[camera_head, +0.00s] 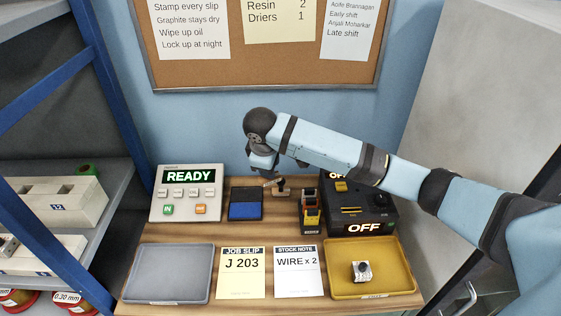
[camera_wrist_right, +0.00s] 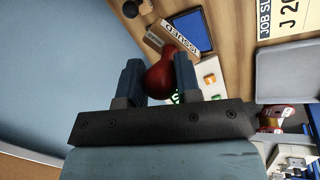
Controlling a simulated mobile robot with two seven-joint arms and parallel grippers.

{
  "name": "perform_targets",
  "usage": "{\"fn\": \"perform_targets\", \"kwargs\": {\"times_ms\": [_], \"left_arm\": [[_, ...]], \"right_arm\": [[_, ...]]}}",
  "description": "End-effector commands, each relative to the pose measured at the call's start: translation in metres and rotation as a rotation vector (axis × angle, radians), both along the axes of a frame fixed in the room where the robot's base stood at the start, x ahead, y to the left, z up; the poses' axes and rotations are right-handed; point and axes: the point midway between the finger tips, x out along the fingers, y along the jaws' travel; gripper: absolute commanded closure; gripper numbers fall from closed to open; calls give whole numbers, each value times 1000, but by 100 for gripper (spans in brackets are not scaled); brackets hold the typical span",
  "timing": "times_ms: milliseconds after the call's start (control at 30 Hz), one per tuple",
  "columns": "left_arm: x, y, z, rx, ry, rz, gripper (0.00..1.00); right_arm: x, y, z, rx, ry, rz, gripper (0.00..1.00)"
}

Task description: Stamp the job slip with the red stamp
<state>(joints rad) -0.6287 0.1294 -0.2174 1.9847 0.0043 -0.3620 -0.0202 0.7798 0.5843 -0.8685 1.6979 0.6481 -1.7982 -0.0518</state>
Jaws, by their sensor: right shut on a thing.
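My right gripper (camera_head: 262,168) hangs over the back of the bench, left of the bench's middle. In the right wrist view its two fingers (camera_wrist_right: 158,72) are shut on the rounded red handle of the red stamp (camera_wrist_right: 163,76). A white plate reading ISSUED (camera_wrist_right: 180,37) shows just past the handle. The head view mostly hides the held stamp behind the gripper. The job slip (camera_head: 240,278), pale yellow and marked J 203, lies flat at the bench front; its edge also shows in the right wrist view (camera_wrist_right: 288,22). My left gripper is not in view.
A blue ink pad (camera_head: 245,210) lies behind the slip. A dark-handled stamp (camera_head: 281,188) stands near the gripper. The READY panel (camera_head: 186,192) is left, a grey tray (camera_head: 170,275) front left, the stock note (camera_head: 297,280) right of the slip, a yellow tray (camera_head: 395,277) further right.

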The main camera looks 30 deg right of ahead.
Motion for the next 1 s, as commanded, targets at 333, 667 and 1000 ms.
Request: {"fn": "perform_targets", "kwargs": {"times_ms": [333,667,1000], "left_arm": [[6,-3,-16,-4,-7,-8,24],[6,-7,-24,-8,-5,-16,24],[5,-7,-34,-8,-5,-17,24]], "right_arm": [[38,39,-53,4,7,672,84],[59,60,-80,4,15,1082,84],[62,63,-93,3,17,1152,84]]}}
